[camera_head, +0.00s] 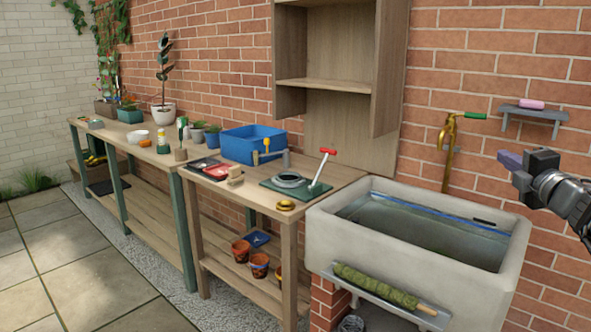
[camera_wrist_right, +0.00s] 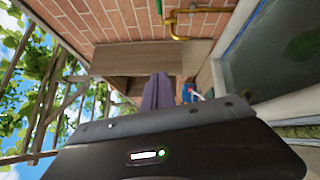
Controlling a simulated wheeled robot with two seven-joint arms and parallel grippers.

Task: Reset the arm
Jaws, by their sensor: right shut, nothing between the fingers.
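My right gripper (camera_head: 510,160) is at the right of the head view, raised in the air above the right end of the stone sink (camera_head: 320,225). Its purple fingers point left and are shut, with nothing between them. The shut fingers also show in the right wrist view (camera_wrist_right: 158,92), in front of the brick wall and a wooden shelf. My left gripper is not in the head view.
A wooden bench (camera_head: 340,178) left of the sink bears a green mat (camera_head: 268,184), a red-handled tool (camera_head: 321,172) and a blue crate (camera_head: 232,157). A brass tap (camera_head: 449,135) and small wall shelf (camera_head: 535,113) are near my right gripper. The air above the sink is clear.

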